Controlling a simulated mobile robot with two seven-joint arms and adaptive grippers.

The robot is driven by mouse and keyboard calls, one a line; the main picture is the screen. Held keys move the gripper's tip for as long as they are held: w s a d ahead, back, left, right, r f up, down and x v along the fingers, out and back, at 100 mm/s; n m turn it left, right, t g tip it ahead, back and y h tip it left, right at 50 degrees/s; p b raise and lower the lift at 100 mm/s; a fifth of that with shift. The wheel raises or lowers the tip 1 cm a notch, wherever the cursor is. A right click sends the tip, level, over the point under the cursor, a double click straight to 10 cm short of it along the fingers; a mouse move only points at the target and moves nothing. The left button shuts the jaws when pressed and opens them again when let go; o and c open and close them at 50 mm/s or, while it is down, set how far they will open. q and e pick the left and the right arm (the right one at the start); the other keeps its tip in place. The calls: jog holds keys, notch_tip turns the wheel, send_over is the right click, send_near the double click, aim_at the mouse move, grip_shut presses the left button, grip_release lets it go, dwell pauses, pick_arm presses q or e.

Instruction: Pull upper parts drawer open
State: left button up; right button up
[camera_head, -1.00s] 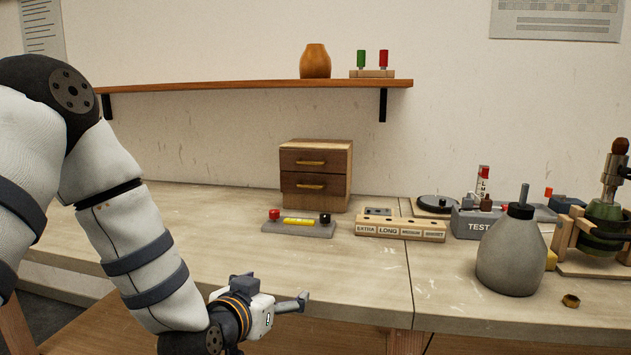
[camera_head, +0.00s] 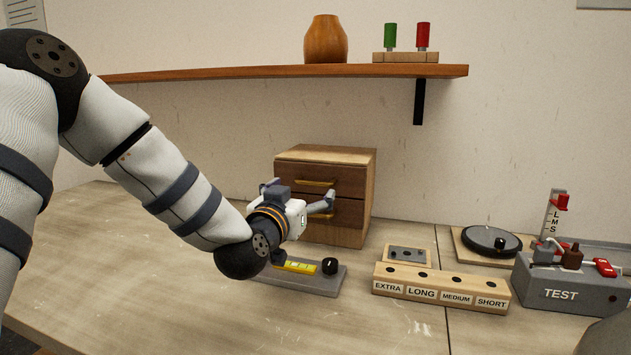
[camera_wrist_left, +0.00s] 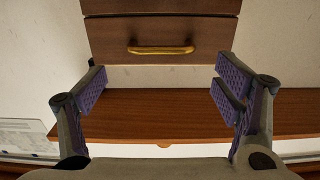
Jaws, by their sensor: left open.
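A small wooden cabinet (camera_head: 355,200) with two drawers stands at the back of the bench. Its upper drawer (camera_head: 345,178) is closed, with a brass bar handle (camera_head: 316,183). My left gripper (camera_head: 325,206) is in front of the cabinet and overlaps the lower drawer (camera_head: 346,215) in the head view. In the left wrist view, which looks upside down, the upper drawer's handle (camera_wrist_left: 161,50) lies between the two open fingers (camera_wrist_left: 160,88), beyond their tips and apart from them.
A labelled wooden rack (camera_head: 440,289) and a grey TEST box (camera_head: 570,285) stand to the right. A wall shelf (camera_head: 250,73) runs above. The bench at left is clear.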

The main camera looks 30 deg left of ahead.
aim_at(313, 184)
pick_arm(q)
jog(key=x, duration=0.7)
jog(key=shift+w+f, duration=0.1)
jog(key=shift+w, duration=0.25)
pick_arm(e)
jog(key=shift+w, duration=0.2)
pick_arm(q)
jog(key=shift+c, duration=0.3)
